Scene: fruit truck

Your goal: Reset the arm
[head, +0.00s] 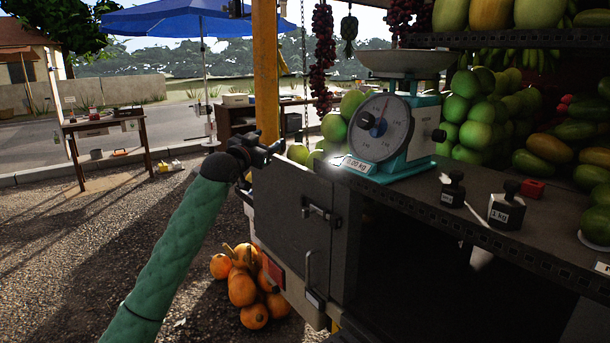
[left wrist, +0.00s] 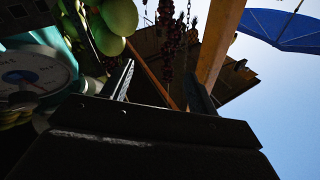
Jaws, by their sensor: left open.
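My left arm, in a green sleeve, reaches up from the bottom left in the head view. My left gripper (head: 262,149) is raised just left of the truck's post, above the top of the grey cabinet door (head: 290,212). It is open with nothing seen between its fingers. In the left wrist view the two dark fingers (left wrist: 160,88) stand apart, with hanging dark fruit and a wooden post beyond them. My right gripper is in neither view.
A teal dial scale (head: 385,130) stands on the truck counter, with two black weights (head: 502,206) to its right. Orange pumpkins (head: 243,288) lie on the gravel below the door. A wooden table (head: 105,125) and blue umbrella (head: 190,20) stand behind. Open gravel lies at left.

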